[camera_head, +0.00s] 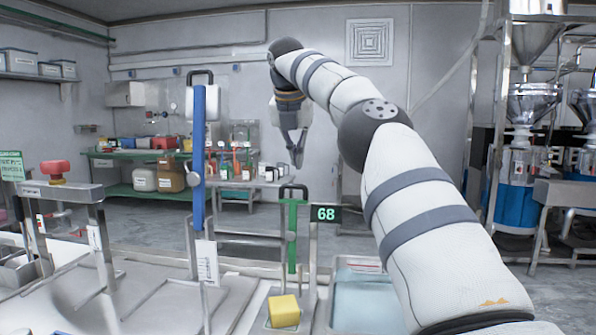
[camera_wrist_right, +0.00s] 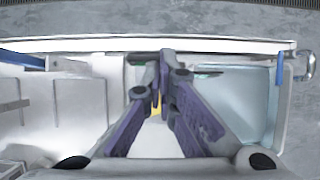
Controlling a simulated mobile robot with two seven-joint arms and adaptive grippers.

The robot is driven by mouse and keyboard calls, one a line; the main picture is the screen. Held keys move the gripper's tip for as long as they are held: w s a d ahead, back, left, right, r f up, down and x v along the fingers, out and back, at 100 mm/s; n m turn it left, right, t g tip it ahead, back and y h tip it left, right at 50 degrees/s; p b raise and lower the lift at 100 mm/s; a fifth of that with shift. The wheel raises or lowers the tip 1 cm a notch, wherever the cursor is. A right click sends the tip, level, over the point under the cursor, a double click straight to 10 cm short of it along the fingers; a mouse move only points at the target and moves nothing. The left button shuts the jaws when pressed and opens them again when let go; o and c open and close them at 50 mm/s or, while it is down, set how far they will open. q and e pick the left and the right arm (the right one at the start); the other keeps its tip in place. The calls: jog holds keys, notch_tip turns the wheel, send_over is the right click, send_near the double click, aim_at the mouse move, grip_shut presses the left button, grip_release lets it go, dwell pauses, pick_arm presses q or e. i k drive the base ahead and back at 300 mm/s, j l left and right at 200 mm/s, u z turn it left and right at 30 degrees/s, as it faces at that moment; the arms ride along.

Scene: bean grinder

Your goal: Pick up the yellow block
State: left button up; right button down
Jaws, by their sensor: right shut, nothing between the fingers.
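The yellow block (camera_head: 284,310) sits on a small plate at the foot of the green-handled stand, near the bottom of the head view. My right gripper (camera_head: 297,160) hangs well above it, fingers pointing down, shut and empty. In the right wrist view the two purple-grey fingers (camera_wrist_right: 163,82) meet at their tips. A small yellow patch (camera_wrist_right: 156,107) shows between them, with most of the block hidden behind the fingers. My left gripper is not in view.
A green lever handle (camera_head: 292,220) stands upright behind the block, with a "68" display (camera_head: 325,213) beside it. A tall blue lever (camera_head: 199,150) rises to the left. A pale blue tray (camera_head: 358,290) lies right of the block. Grey floor lies behind the bench.

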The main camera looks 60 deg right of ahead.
aim_at(284, 311)
jog(key=k+j, duration=0.1)
jog(key=j, duration=0.3)
jog(key=k+j, duration=0.15)
jog(key=j, duration=0.3)
jog(key=k+j, duration=0.1)
jog(key=j, duration=0.3)
jog(key=k+j, duration=0.1)
jog(key=j, duration=0.3)
jog(key=k+j, duration=0.1)
jog(key=j, duration=0.35)
